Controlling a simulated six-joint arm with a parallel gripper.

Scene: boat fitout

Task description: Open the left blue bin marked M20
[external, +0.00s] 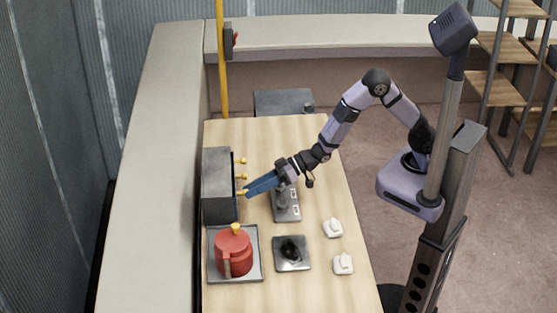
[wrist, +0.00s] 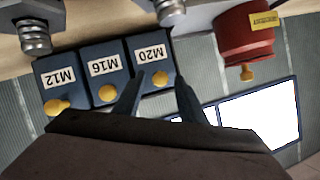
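The blue bin marked M20 (wrist: 158,52) is rightmost of a row of three in the wrist view, its label upside down. Its front looks level with the neighbouring bins. Its yellow knob (wrist: 160,78) shows between my fingertips. My gripper (wrist: 161,75) has its two dark blue fingers spread, one on each side of that knob; I cannot tell whether they touch it. In the external view the bins' dark grey cabinet (external: 217,185) stands at the table's left side, and my gripper (external: 247,193) is at its nearest knob. The bin fronts are hidden there.
Bins M16 (wrist: 103,68) and M12 (wrist: 62,80) adjoin M20, each with a yellow knob. A red pot (external: 233,251) stands on a tray nearby. A grey device (external: 287,204), a black item (external: 291,249) and two white items (external: 333,228) occupy the table. The table's far end is clear.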

